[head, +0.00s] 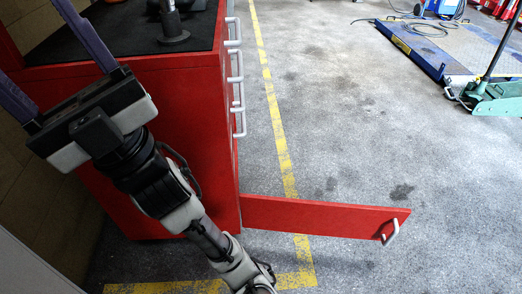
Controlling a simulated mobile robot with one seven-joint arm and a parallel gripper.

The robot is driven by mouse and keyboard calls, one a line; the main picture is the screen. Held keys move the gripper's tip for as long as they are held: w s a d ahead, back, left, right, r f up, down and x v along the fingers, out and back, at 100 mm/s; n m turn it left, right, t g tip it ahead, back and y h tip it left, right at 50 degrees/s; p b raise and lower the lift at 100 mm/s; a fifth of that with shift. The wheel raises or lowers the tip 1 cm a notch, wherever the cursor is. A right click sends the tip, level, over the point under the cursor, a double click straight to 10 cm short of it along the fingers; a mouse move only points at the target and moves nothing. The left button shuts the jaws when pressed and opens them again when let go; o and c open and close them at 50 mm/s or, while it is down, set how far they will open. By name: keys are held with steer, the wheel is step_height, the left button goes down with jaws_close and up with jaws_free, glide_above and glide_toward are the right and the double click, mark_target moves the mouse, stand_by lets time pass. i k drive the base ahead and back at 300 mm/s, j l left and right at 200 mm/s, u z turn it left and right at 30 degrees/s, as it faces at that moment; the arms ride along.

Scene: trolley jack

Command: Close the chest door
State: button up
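The red chest (150,95) stands at the left, with a black top and several pale bar handles down its right-hand front. Its low red door (320,216) stands wide open, sticking out to the right from the chest's bottom front corner. A pale handle (391,231) is at the door's free end. My gripper (30,38) is at the upper left, over the chest's side and far from the door. Its two long fingers are spread wide apart and their tips run to the picture's edge. No object shows between them.
A grey stand-like object (172,24) sits on the chest top. A yellow line (272,105) runs along the floor past the chest. A blue-edged platform (455,45) and a green trolley jack (494,98) are at the upper right. The floor right of the door is clear.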

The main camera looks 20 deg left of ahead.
mark_target(306, 216)
steer(key=k+j+u, duration=0.7)
steer(key=j+u, duration=0.3)
steer(key=z, duration=0.85)
steer(key=i+l+z, duration=0.2)
steer(key=i, duration=0.25)
steer(key=i+z, duration=0.25)
steer(key=i, duration=0.15)
steer(key=i+l, duration=0.1)
steer(key=i, duration=0.5)
